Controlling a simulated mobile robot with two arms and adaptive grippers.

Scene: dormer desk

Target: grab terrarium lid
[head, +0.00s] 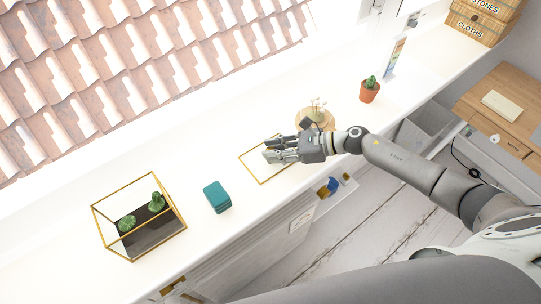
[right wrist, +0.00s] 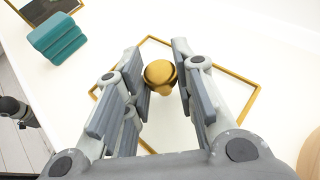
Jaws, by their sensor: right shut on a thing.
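The terrarium lid (head: 255,159) is a flat glass pane in a thin gold frame, lying on the white counter. Its round gold knob (right wrist: 160,73) shows in the right wrist view between the fingers of my right gripper (right wrist: 157,60). My right gripper (head: 267,150) is over the lid in the head view and is shut on the knob; there its fingers hide the knob. The terrarium (head: 98,222) is an open-topped gold-framed glass box with green cacti and dark soil, at the left of the counter. My left gripper is not in view.
A teal stack (head: 217,197) stands between terrarium and lid. A round wooden piece (head: 301,117) with thin stems is just behind my right gripper. A potted cactus (head: 370,91) stands farther right. The counter's front edge runs close to the lid.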

